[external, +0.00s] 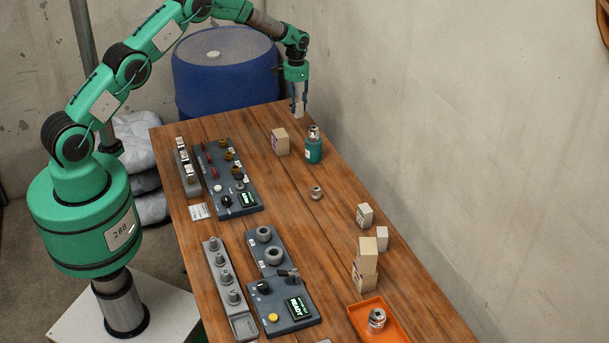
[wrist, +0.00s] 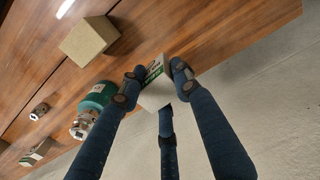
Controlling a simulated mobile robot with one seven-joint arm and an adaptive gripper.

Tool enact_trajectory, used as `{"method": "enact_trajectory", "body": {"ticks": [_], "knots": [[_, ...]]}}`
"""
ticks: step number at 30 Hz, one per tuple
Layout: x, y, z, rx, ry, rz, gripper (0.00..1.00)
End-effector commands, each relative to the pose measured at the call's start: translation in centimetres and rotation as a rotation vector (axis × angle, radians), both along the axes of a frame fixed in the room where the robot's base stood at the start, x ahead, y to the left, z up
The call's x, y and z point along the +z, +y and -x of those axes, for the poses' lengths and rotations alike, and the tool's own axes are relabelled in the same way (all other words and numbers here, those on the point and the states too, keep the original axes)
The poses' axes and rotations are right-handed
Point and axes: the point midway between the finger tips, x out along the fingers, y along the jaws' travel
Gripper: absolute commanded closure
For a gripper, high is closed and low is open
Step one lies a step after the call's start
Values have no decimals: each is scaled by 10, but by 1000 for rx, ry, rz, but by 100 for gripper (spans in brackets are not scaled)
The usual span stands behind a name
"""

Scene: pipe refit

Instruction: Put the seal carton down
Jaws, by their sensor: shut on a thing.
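My gripper (external: 298,98) is at the far end of the wooden table (external: 330,220), near the wall side. In the wrist view my gripper (wrist: 156,84) has its fingers closed around a small white carton with a green and dark printed label, the seal carton (wrist: 155,97). The carton also shows below the fingers in the external view (external: 298,112). It is at or just above the table's far right corner; I cannot tell whether it touches the wood. The fingers hide part of its sides.
A teal bottle with a metal top (external: 314,148) and a tan box (external: 280,141) stand close by on the near side. A metal fitting (external: 316,192), more boxes (external: 366,256) and an orange tray (external: 358,309) are farther down. A blue barrel (external: 225,75) stands behind the table.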

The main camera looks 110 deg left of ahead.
Motion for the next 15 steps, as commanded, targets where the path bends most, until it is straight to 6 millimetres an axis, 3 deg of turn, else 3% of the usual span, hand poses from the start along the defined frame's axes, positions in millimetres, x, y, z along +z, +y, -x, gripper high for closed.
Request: {"method": "enact_trajectory", "body": {"ticks": [8, 15], "knots": [[2, 0, 0, 0, -1, -1, 94], [22, 1, 0, 0, -1, -2, 94]]}}
